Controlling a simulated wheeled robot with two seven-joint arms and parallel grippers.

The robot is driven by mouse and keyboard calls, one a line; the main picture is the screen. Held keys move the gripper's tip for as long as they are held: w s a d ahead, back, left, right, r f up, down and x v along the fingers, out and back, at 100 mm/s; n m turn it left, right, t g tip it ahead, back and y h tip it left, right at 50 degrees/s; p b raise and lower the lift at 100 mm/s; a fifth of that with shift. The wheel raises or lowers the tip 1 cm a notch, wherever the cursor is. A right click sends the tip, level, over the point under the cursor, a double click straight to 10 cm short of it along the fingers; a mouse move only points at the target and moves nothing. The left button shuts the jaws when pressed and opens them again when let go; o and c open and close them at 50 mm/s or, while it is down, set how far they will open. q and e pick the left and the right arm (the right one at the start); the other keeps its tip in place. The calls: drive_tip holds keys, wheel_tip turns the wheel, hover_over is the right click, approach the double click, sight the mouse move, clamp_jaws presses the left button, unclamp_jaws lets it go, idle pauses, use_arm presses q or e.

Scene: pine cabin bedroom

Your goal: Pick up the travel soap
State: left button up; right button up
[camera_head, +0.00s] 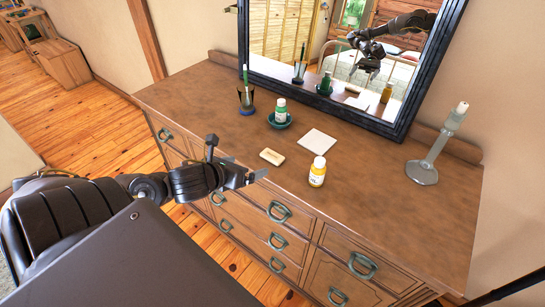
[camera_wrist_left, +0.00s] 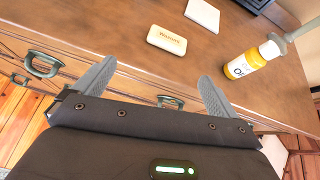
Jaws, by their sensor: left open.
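The travel soap looks to be the small cream bar (camera_head: 272,156) with dark lettering, lying flat on the wooden dresser top near its front edge. In the left wrist view the same cream bar (camera_wrist_left: 167,40) lies beyond the fingertips, between their lines. My left gripper (camera_head: 250,168) is at the dresser's front edge, just short of the bar and not touching it. In the left wrist view its two grey fingers (camera_wrist_left: 157,72) are spread wide with nothing between them. My right gripper does not show in either view.
A yellow bottle (camera_head: 317,172) stands right of the bar, and a white square tile (camera_head: 318,141) lies behind it. A green bottle (camera_head: 281,110) in a teal dish, a dark cup (camera_head: 247,101), a grey candlestick (camera_head: 433,150) and a mirror (camera_head: 330,104) are farther back.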

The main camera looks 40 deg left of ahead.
use_arm(q)
drive_tip(key=r+m, duration=0.1)
drive_tip(key=m, duration=0.1)
drive_tip(key=b, duration=0.4)
approach(272, 155)
drive_tip(key=shift+w+a+f, duration=0.25)
drive_tip(key=shift+w+f, duration=0.15)
drive_tip(key=shift+w, duration=0.2)
drive_tip(key=shift+w+a+f, duration=0.25)
drive_tip(key=shift+w+f, duration=0.2)
drive_tip(key=shift+w, duration=0.2)
drive_tip(key=shift+w, duration=0.1)
drive_tip(key=shift+w+d+f, duration=0.1)
drive_tip(key=shift+w, duration=0.2)
drive_tip(key=x, duration=0.1)
drive_tip(key=p+x, duration=0.1)
drive_tip(key=x, duration=0.1)
drive_tip(key=shift+w+d, duration=0.2)
drive_tip(key=shift+d, duration=0.05)
drive_tip(key=shift+w+f+p, duration=0.3)
drive_tip(key=shift+w+f, duration=0.05)
drive_tip(key=shift+w, duration=0.1)
drive_tip(key=c, duration=1.1)
